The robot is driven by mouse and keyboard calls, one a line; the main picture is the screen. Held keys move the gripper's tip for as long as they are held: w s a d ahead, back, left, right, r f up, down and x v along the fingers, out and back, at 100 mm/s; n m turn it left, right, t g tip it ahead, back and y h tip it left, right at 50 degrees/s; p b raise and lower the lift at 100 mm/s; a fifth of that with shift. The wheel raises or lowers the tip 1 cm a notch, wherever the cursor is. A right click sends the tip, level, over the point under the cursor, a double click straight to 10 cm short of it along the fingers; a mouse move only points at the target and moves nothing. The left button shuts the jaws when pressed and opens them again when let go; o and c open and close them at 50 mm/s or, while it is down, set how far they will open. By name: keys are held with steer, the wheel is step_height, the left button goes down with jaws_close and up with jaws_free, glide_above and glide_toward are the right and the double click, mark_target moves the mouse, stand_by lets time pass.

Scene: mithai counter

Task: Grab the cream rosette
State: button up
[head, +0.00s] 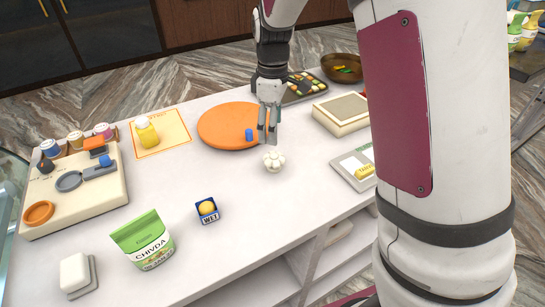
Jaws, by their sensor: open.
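The cream rosette (274,161) is a small off-white swirled piece on the white counter, right of the picture's middle. My gripper (267,138) hangs above and just behind it, pointing down, with its fingers open and nothing seen between them. The fingertips end close to the rosette's top. I cannot tell whether they touch it.
An orange round board (222,124) with a blue piece (249,135) lies behind the rosette. A small dark blue box (207,210) and a green Chivda bag (143,239) stand at the front left. A scale (345,112) and a tray (355,168) lie right. Counter around the rosette is clear.

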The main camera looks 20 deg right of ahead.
mark_target(274, 155)
step_height(274, 155, down, 7)
steer(key=shift+r+p, duration=0.1)
steer(key=shift+p, duration=0.3)
steer(key=shift+d+f+p, duration=0.15)
steer(key=shift+f+p, duration=0.15)
steer(key=shift+f, duration=1)
steer(key=shift+d+f+p, duration=0.1)
steer(key=shift+f+p, duration=0.2)
steer(key=shift+f, duration=1)
steer(key=shift+c, duration=0.6)
steer(key=c, duration=0.8)
